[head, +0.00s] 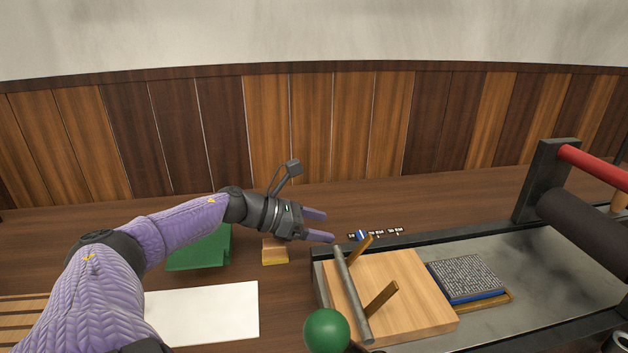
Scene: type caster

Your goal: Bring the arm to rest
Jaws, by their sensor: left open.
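My left arm comes in from the left in a purple padded sleeve. Its gripper (318,226) is open, with the two purple fingers apart and nothing visible between them. My right gripper is not in the head view.
A press bed (560,262) with a wooden board (418,275), a grey bar (352,295) and a text block (467,277) fills the right. A roller (585,225) stands over it. A green ball knob (326,331), white sheet (205,312), yellow block (275,252) and green object (205,250) are near.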

